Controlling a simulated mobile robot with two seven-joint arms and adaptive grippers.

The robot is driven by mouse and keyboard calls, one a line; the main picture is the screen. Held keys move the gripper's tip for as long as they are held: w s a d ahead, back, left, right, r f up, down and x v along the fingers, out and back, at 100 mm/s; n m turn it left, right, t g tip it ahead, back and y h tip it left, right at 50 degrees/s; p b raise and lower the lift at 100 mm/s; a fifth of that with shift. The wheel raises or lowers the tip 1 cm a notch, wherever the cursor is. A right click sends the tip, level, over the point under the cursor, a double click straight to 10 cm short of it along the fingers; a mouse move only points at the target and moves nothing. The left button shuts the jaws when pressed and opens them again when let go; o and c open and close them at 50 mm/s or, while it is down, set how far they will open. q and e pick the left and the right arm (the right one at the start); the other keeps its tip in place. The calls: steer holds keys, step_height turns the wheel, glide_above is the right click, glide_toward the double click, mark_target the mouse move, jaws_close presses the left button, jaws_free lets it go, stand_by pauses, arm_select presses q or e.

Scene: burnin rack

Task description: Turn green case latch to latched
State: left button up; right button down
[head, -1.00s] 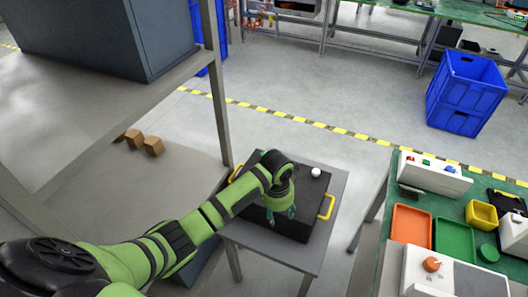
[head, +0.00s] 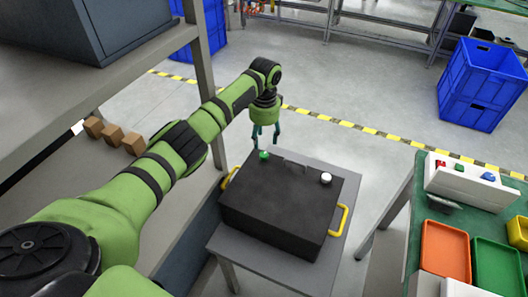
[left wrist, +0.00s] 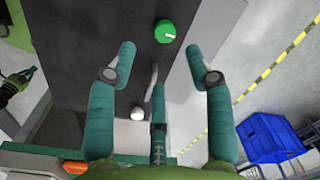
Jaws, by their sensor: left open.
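The black case (head: 275,215) lies on a small grey table. The green latch (head: 264,155) is a round knob at its far left edge; in the left wrist view the green latch (left wrist: 165,31) shows a pale mark line across its face. A white knob (head: 326,178) is at the far right edge. My left gripper (head: 265,138) points down just above the green latch, open and empty. In the left wrist view its fingers are spread, with the green latch beyond the tips. What looks like my right gripper (left wrist: 20,82) shows small at the left edge.
Yellow handles (head: 341,221) stick out at the case's sides. A grey shelf post (head: 201,90) stands close to my left arm. A green bench with an orange tray (head: 445,250) is at the right. Blue crates (head: 478,88) stand on the floor farther back.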

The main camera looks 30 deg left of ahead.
mark_target(264, 154)
arm_select(q)
steer(key=shift+w+a+f, duration=0.1)
steer(key=shift+w+f, duration=0.1)
steer(key=shift+f, duration=0.3)
steer(key=shift+w+a+f, duration=0.1)
steer(key=shift+w+f, duration=0.05)
steer(key=shift+f, duration=0.3)
step_height(264, 154, down, 6)
steer(key=shift+r+b, duration=0.25)
steer(key=shift+b, duration=0.05)
steer(key=shift+f, duration=0.4)
arm_select(e)
steer(key=shift+s+d+f, duration=0.3)
steer(key=shift+s+f, duration=0.4)
steer(key=shift+f, duration=0.05)
